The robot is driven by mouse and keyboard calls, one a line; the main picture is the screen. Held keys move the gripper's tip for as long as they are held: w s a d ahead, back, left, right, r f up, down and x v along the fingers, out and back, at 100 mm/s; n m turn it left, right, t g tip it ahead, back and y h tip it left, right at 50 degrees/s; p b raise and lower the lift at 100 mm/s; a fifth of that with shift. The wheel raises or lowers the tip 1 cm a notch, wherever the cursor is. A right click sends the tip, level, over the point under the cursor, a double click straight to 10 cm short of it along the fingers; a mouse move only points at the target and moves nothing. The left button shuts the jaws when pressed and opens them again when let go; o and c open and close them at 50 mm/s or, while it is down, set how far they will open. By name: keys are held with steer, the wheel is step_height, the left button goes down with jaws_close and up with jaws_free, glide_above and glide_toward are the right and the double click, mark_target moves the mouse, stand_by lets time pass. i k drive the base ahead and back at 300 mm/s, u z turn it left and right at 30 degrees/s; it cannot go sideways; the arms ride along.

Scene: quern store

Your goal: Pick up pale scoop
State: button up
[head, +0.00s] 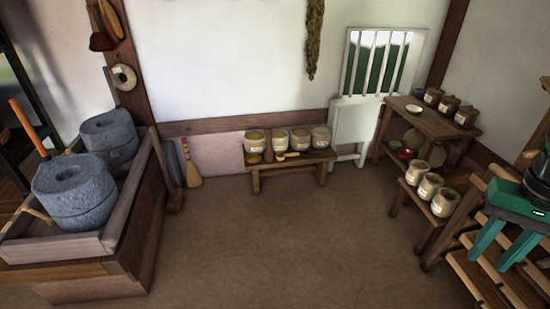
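A small pale wooden thing (287,156), which looks like the pale scoop, lies at the front of the low bench (262,171) by the back wall. It is small in view, so its exact shape is hard to tell. My gripper (489,263) is at the lower right, with two green fingers pointing down and apart. It is open, with nothing seen between the fingers, and is far to the right of the bench and nearer to me.
Several labelled jars (278,140) stand behind the pale thing. A wooden table (433,121) and a low bench with jars (426,187) line the right. A slatted wooden rack (470,275) is beneath my gripper. Stone querns (77,193) fill the left trough. The middle floor (270,235) is clear.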

mark_target(280, 156)
steer(key=u, duration=0.35)
steer(key=i, duration=1.15)
steer(key=u, duration=0.35)
steer(key=i, duration=1.15)
steer(key=z, duration=0.6)
steer(key=i, duration=1.05)
steer(key=z, duration=0.4)
